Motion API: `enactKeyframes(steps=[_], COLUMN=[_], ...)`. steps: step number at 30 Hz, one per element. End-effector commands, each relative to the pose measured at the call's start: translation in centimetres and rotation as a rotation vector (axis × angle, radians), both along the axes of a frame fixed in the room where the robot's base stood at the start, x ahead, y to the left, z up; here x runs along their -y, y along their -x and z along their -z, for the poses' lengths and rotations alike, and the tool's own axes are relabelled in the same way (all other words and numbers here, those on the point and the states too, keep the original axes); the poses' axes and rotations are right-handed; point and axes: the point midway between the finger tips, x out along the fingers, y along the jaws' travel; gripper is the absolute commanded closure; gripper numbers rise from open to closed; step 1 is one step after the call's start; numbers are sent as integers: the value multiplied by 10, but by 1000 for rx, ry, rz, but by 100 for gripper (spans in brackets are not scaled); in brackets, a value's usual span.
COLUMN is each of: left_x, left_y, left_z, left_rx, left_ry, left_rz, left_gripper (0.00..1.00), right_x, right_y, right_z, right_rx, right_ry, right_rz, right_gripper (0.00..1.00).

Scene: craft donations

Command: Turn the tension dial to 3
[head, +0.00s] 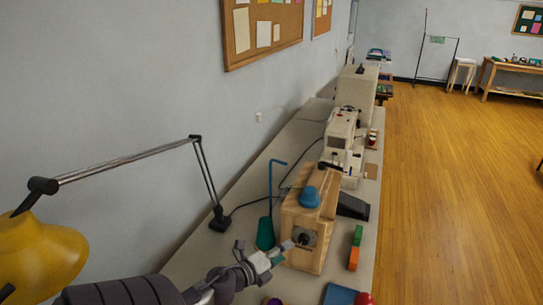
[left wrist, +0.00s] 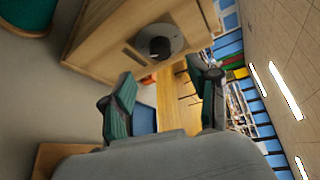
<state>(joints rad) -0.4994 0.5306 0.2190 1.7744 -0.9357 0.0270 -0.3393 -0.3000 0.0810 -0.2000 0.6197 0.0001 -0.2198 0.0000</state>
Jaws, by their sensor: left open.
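The tension dial (head: 305,237) is a grey disc with a dark knob on the front face of a wooden box (head: 296,258) on the long table. In the left wrist view the dial (left wrist: 160,44) shows on the wooden panel beyond my fingertips; I cannot read its setting or any numbers. My left gripper (head: 275,252) is just left of the dial in the head view, in front of the box. In the left wrist view its fingers (left wrist: 163,95) are spread with nothing between them, apart from the dial. My right gripper is not in view.
Sewing machines (head: 343,140) stand behind. Green and orange blocks (head: 354,258) and a red ball (head: 364,298) lie right. A yellow lamp (head: 40,250) is at left.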

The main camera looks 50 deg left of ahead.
Motion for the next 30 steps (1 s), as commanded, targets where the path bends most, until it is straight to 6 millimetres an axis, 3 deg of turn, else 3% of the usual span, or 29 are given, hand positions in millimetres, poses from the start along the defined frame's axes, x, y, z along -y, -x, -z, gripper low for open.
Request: enactKeyframes(steps=[3,9,30], left_x=[2,3,2], left_y=[24,44,48], left_z=[-4,-9,-11], left_rx=[-2,0,2], left_ry=[2,1,2], left_rz=[0,0,-2], left_gripper=[40,40,40], right_x=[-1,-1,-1], right_y=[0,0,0], right_z=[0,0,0], right_rx=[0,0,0], right_ry=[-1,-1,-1], right_rz=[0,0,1], right_gripper=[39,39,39])
